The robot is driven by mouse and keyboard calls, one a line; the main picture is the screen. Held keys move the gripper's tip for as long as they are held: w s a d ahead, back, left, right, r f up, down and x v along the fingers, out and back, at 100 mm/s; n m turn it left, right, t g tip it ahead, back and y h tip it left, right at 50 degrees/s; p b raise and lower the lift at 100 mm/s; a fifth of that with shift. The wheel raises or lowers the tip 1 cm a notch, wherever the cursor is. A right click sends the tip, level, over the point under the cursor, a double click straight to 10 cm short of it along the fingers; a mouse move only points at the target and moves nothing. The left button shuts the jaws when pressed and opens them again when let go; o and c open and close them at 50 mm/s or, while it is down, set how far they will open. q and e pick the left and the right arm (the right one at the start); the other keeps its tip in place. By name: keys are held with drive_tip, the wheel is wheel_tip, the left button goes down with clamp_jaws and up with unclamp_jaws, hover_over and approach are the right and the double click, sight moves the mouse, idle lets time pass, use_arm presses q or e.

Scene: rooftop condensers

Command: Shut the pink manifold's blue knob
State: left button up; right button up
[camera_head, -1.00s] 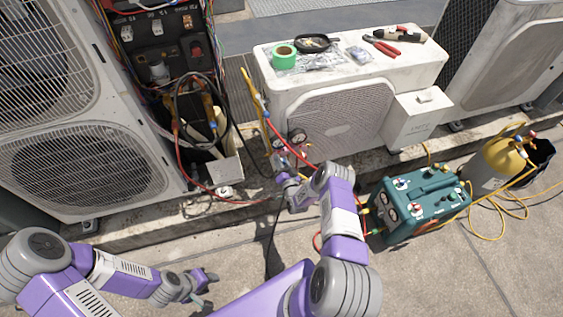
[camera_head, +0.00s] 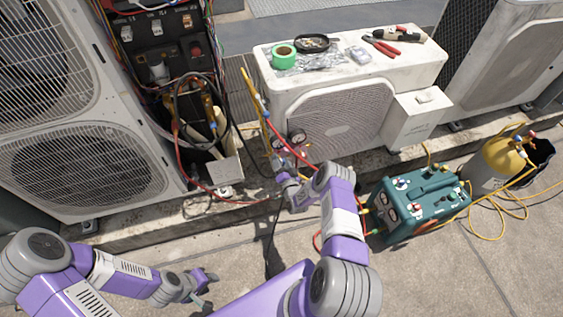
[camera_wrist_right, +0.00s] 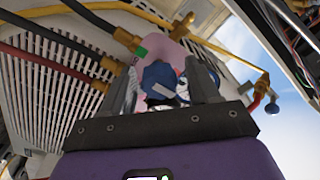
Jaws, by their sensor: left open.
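The pink manifold (camera_wrist_right: 168,48) shows in the right wrist view, with hoses joined to its brass fittings. Its blue knob (camera_wrist_right: 160,78) faces the camera, between the two fingers of my right gripper (camera_wrist_right: 165,82). These fingers are open, with a gap visible between the knob and the right-hand finger. In the head view my right gripper (camera_head: 284,178) is just below the manifold's gauges (camera_head: 297,136), and the knob is too small to make out. My left gripper (camera_head: 206,284) is open and empty, low over the concrete and away from the manifold.
An opened condenser (camera_head: 85,150) with exposed wiring stands at the left. A white unit (camera_head: 335,120) behind the manifold carries tape and tools. A teal machine (camera_head: 420,200) and a yellow cylinder (camera_head: 498,160) stand at the right. Red and yellow hoses run around the manifold.

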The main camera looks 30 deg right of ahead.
sight(282, 163)
drive_tip(key=p+v, duration=0.2)
drive_tip(key=v, duration=0.4)
drive_tip(key=shift+s+p, duration=0.25)
drive_tip(key=shift+p, duration=0.05)
drive_tip(key=shift+s+a, duration=0.1)
drive_tip(key=shift+s, duration=0.45)
drive_tip(key=s+a+r+n+g+y+p, duration=0.2)
drive_tip(key=a+r+n+g+y, duration=0.15)
drive_tip(key=a, duration=0.35)
drive_tip(key=s+a+r+n+g+y+p, duration=0.25)
drive_tip(key=a+g, duration=0.25)
drive_tip(key=a, duration=0.3)
drive_tip(key=s+a+r+n+g+y+p, duration=0.1)
drive_tip(key=s+a+r+g, duration=0.3)
drive_tip(key=s, duration=0.5)
drive_tip(key=s+a+r+n+g+y+p, duration=0.1)
drive_tip(key=s+a+r+g, duration=0.3)
drive_tip(key=s, duration=0.6)
drive_tip(key=shift+a+r+n+y, duration=0.3)
drive_tip(key=shift+a+r+n, duration=0.05)
drive_tip(key=shift+n, duration=0.15)
